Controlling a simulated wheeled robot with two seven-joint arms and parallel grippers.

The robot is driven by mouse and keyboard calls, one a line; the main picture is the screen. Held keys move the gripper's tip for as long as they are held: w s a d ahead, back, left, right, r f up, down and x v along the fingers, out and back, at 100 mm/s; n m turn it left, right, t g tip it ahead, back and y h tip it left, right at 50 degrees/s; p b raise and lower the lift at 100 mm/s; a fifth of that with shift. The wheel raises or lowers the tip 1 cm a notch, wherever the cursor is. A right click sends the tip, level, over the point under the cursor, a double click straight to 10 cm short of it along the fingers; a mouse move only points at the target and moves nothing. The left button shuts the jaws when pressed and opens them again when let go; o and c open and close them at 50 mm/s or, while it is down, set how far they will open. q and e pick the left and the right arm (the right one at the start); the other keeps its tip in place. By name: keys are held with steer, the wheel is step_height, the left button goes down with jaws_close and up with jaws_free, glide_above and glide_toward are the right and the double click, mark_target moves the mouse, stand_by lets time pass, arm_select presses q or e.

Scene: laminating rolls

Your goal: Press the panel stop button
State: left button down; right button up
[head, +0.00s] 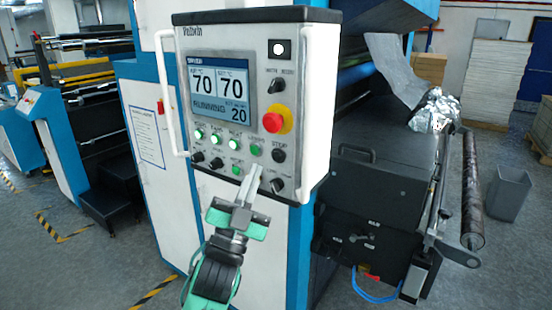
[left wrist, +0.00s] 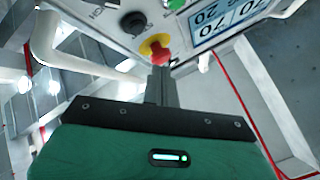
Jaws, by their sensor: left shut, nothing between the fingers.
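The control panel (head: 190,160) faces me in the head view, with a lit screen reading 70, 70 and RUNNING. Its black stop button (head: 278,155) sits at the right, below the red emergency button (head: 277,119) with its yellow collar. My left gripper (head: 256,171) is shut and empty, its fingers pointing up at the panel, below and left of the stop button. I cannot tell whether the tips touch the panel. In the left wrist view the panel appears turned over; the fingers (left wrist: 161,72) overlap the view below the red button (left wrist: 158,52), and a black round control (left wrist: 133,22) is beside it.
A white handle (head: 168,95) stands out from the panel's left side, and another runs along its right edge. Green lit buttons (head: 217,139) and black knobs (head: 197,157) lie close to the gripper. A dark roller machine (head: 385,190) stands at the right.

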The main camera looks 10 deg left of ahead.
arm_select(q)
steer(key=shift+w+d, duration=0.25)
steer(key=shift+w, duration=0.35)
steer(key=shift+w+d, duration=0.2)
steer(key=shift+w, duration=0.45)
steer(key=shift+w+d, duration=0.25)
steer(key=shift+w, duration=0.35)
steer(key=shift+w+b, duration=0.15)
steer(key=shift+b, duration=0.15)
stand_by(0.4)
steer(key=shift+w+d, duration=0.15)
steer(key=shift+w, duration=0.1)
steer(key=shift+w+d, duration=0.15)
steer(key=shift+w, duration=0.2)
stand_by(0.8)
steer(key=shift+s, duration=0.1)
steer(key=shift+s+a, duration=0.3)
steer(key=shift+s, duration=0.35)
steer(key=shift+s+a+p, duration=0.1)
steer(key=shift+s+a, duration=0.2)
steer(key=shift+s, duration=0.5)
steer(key=shift+s+a+p, duration=0.1)
steer(key=shift+s+a, duration=0.15)
steer(key=shift+s, duration=0.5)
steer(key=shift+s+a+p, duration=0.1)
steer(key=shift+s+a, duration=0.2)
steer(key=shift+s, duration=0.5)
steer(key=shift+f, duration=0.1)
